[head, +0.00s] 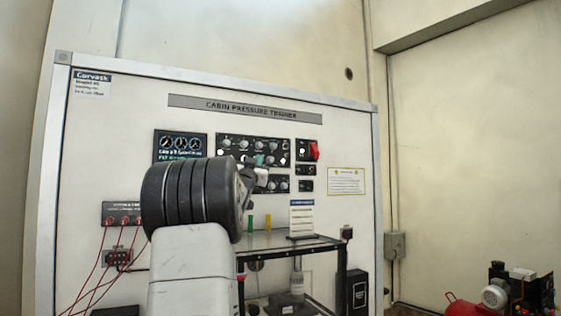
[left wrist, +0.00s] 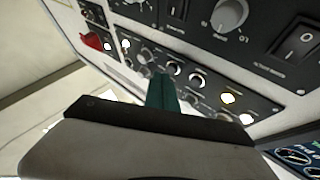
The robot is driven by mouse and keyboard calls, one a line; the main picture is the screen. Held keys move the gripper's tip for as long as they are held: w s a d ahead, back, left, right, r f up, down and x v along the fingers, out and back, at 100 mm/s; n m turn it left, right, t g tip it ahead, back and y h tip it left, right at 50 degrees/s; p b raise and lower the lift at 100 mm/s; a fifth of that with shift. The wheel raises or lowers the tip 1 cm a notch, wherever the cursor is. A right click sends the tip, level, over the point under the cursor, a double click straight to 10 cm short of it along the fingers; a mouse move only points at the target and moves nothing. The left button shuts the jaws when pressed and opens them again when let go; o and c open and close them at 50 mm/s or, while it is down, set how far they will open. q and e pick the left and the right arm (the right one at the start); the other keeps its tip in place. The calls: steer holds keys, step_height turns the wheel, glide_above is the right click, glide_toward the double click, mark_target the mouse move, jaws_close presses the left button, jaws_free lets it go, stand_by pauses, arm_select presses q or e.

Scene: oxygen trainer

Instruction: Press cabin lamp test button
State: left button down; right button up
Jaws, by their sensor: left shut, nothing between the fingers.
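The control panel (head: 240,147) on the white trainer board carries rows of knobs and lit round lamps or buttons, with a smaller strip (head: 278,184) below it. My left gripper (head: 260,161) is in front of this panel, its arm covering part of the strip. In the left wrist view its teal fingers (left wrist: 166,92) are together and empty, pointing at a row of small knobs and lit white rounds (left wrist: 228,98). I cannot tell whether the fingertips touch the panel. The labels are too small to tell which control is the cabin lamp test button. My right gripper is out of view.
A red switch (head: 314,151) sits right of the panel. A gauge display (head: 180,145) is at the left. Red cables hang from a jack block (head: 123,214). A small shelf (head: 280,239) juts out below. A compressor (head: 497,297) stands at the far right.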

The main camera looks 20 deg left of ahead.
arm_select(q)
steer(key=shift+d, duration=0.1)
steer(key=shift+s+d, duration=1.7)
steer(key=shift+d, duration=0.25)
